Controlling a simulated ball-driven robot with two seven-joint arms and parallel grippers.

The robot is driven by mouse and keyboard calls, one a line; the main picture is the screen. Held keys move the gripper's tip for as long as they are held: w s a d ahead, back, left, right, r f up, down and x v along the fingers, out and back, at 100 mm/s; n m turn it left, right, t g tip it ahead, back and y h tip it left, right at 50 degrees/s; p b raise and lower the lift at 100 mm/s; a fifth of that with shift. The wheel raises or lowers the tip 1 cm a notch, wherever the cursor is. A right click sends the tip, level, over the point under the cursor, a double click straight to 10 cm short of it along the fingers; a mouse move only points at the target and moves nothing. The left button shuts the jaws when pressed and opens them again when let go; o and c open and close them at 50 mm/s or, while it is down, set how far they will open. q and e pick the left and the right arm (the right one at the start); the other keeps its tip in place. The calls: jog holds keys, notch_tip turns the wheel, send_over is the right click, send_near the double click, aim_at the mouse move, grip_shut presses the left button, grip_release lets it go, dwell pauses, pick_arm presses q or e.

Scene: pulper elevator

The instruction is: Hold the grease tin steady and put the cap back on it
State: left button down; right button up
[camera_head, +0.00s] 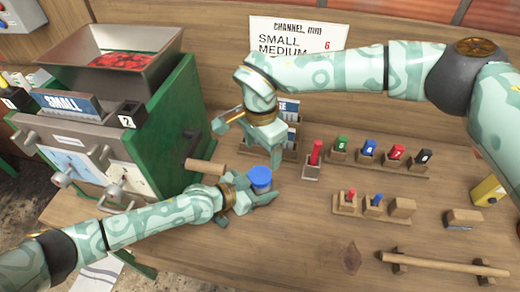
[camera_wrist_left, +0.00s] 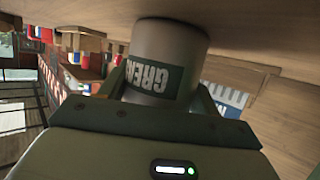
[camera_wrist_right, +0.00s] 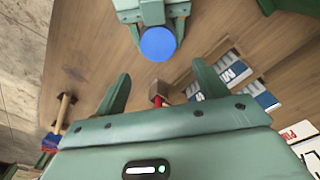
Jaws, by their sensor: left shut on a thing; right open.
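The grease tin (camera_wrist_left: 158,62) is a grey cylinder with a dark green "GREASE" label in the left wrist view. Its base is at or very near the wooden bench. My left gripper (camera_wrist_left: 160,90) is shut around its sides. The blue cap (camera_head: 260,176) shows as a round top over the tin, between the fingers of my left gripper (camera_head: 254,192); it also shows in the right wrist view (camera_wrist_right: 158,44). The seam between cap and tin is hidden. My right gripper (camera_head: 264,148) is open and empty, above and beyond the cap.
A red-handled tool in a wooden holder (camera_head: 313,162) stands right of the tin. Racks of coloured blocks (camera_head: 380,158) stand further right. The green pulper (camera_head: 178,120) with its wooden handle (camera_head: 205,167) is close on the left.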

aim_at(260, 175)
jog(key=n, duration=0.3)
jog(key=shift+s+a+f, duration=0.15)
jog(key=shift+s+a, duration=0.05)
jog(key=shift+f, duration=4)
jog(key=c, duration=1)
jog(key=m, duration=1.2)
jog(key=shift+m, duration=0.4)
